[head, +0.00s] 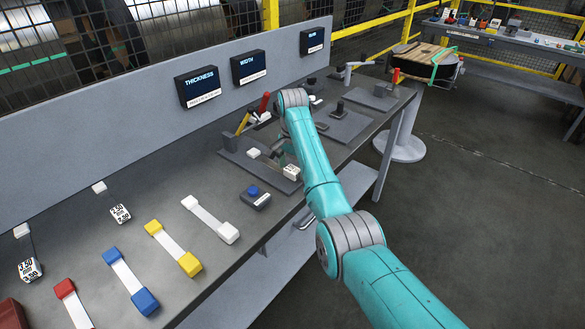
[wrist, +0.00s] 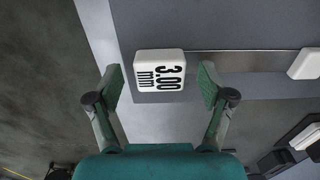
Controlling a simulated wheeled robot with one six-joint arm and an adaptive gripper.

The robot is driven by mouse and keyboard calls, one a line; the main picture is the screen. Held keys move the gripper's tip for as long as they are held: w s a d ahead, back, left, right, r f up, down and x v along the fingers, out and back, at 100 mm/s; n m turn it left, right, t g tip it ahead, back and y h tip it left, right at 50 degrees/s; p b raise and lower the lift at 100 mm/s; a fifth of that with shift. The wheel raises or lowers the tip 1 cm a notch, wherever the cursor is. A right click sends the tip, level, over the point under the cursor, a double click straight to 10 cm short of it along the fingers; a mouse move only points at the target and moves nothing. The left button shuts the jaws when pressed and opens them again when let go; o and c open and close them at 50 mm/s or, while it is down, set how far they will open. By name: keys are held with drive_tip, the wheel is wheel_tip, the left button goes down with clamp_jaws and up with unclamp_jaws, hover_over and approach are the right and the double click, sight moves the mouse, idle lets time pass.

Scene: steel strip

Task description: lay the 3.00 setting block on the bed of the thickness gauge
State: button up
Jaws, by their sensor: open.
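The white 3.00 setting block (wrist: 160,78) lies with its black "3.00 mm" marking facing up in the wrist view. In the head view the block (head: 291,172) is at the front right corner of the thickness gauge's grey plate (head: 236,158). A thin cord runs from it to a white tab (wrist: 305,63). My gripper (wrist: 160,84) is open, one finger on each side of the block with a gap at both sides. In the head view my arm partly hides the gripper and gauge. I cannot tell exactly where the gauge's bed ends.
Other white blocks (head: 120,213) (head: 30,268) and strips with white (head: 228,233), yellow (head: 190,264), blue and red ends lie to the left. A box with a blue button (head: 255,197) is in front of the gauge. The thickness display (head: 199,87) stands behind.

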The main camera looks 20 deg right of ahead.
drive_tip(key=shift+r, duration=0.1)
wheel_tip(320, 180, up, 7)
drive_tip(key=shift+r, duration=0.15)
idle(0.3)
